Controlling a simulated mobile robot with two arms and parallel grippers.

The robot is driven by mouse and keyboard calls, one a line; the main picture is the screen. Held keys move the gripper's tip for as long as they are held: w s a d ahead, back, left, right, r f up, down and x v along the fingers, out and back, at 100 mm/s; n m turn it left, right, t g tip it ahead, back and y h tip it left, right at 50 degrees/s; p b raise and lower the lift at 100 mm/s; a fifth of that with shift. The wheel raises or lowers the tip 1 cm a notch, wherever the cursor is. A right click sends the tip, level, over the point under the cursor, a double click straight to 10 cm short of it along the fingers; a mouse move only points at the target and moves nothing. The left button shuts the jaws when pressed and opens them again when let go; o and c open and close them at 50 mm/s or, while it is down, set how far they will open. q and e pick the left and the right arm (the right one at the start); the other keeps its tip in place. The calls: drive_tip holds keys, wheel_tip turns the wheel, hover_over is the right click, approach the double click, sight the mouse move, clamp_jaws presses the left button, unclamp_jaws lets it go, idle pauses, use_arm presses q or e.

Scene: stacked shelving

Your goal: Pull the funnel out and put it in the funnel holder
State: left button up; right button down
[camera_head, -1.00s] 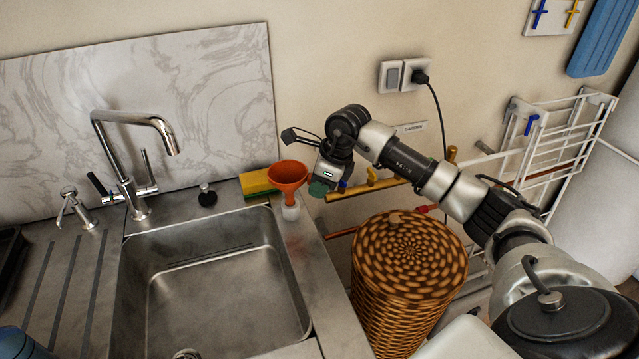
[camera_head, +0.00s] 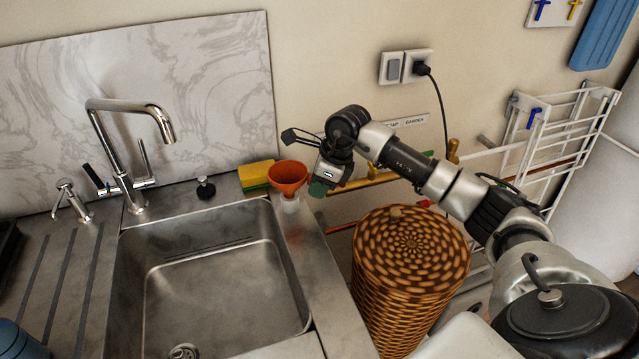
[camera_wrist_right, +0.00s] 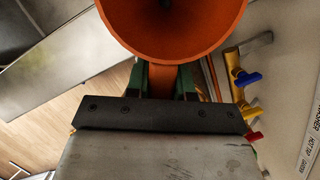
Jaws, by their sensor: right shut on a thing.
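The orange funnel (camera_head: 288,176) stands upright with its spout down in the mouth of a small whitish bottle (camera_head: 290,204). The bottle is on the counter strip at the sink's back right corner. My right gripper (camera_head: 314,187) is at the funnel's right side, just under its rim. In the right wrist view the green fingers (camera_wrist_right: 162,82) are shut on the lower part of the funnel (camera_wrist_right: 172,35), below the wide cone. The tip of the spout is hidden. I cannot make out a funnel holder. My left gripper is not in view.
A wicker basket (camera_head: 411,250) stands right, below my right arm. Yellow-handled pipes (camera_head: 375,172) run along the wall; a white rack (camera_head: 550,145) is further right.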

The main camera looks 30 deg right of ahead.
drive_tip(key=shift+f+b, duration=0.3)
drive_tip(key=shift+f, duration=0.2)
drive_tip(key=c, duration=0.9)
unclamp_jaws()
drive_tip(key=shift+r, duration=0.1)
drive_tip(key=b+v, duration=0.1)
drive_tip(key=v, duration=0.9)
drive_tip(key=shift+r, duration=0.35)
drive_tip(key=shift+s+d, duration=0.1)
